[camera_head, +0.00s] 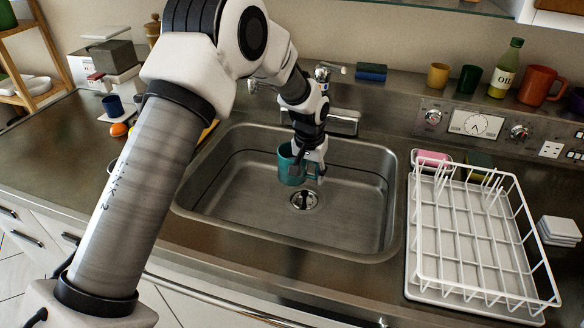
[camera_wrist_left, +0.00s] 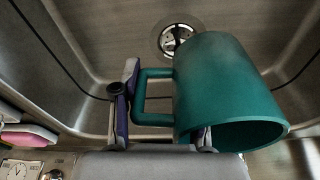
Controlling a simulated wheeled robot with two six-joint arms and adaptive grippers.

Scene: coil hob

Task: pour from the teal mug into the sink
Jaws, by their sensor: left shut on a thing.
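The teal mug (camera_head: 288,168) is over the sink basin (camera_head: 235,205), a little behind the drain (camera_head: 304,200) in the head view. My left gripper (camera_head: 312,165) is shut on the mug, near its handle side, and comes down from above and behind. In the left wrist view the mug (camera_wrist_left: 225,85) fills the right middle, with its handle pointing left between the fingers and its rim toward the lower right. The mug looks close to upright in the head view. My right gripper is not in view.
A white dish rack (camera_head: 470,235) stands right of the sink. The tap (camera_head: 330,72) and back ledge are behind it, with several mugs and an oil bottle (camera_head: 506,68). The basin is otherwise empty.

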